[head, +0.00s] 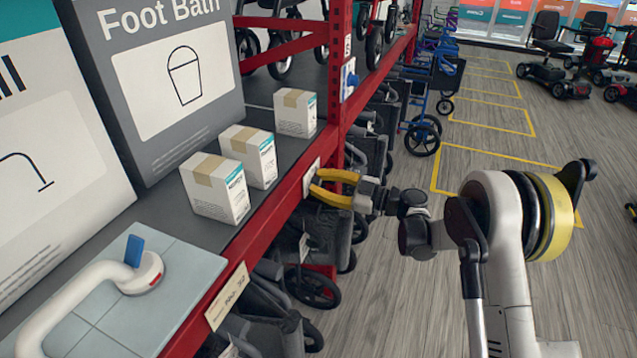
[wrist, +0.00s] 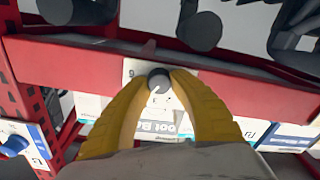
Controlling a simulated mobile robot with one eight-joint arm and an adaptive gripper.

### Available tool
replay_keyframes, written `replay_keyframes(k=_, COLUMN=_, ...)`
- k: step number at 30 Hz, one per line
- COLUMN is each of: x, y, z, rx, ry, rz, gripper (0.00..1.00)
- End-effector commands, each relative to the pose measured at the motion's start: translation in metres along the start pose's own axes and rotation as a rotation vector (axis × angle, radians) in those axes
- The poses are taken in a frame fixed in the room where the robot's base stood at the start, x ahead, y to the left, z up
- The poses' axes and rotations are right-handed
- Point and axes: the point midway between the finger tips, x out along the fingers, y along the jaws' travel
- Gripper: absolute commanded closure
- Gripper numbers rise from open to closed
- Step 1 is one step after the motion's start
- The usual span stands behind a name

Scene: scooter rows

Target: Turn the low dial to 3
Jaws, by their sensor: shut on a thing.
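A short white line on the knob points down and slightly left in that view.
A blue dial (head: 351,79) sits higher on the post, and it also shows in the wrist view (wrist: 14,146). Small white boxes (head: 216,188) and a tiled board with a white grab bar (head: 75,300) stand on the shelf. Folded wheelchairs fill the space below. The aisle floor (head: 400,310) is open.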

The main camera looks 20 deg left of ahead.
Motion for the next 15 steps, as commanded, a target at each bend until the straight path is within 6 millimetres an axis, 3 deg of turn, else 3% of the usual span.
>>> replay_keyframes(k=15, x=0.0005, y=-0.0010, z=0.0007, rx=-0.226, ry=0.001, rz=0.000, gripper=1.00)
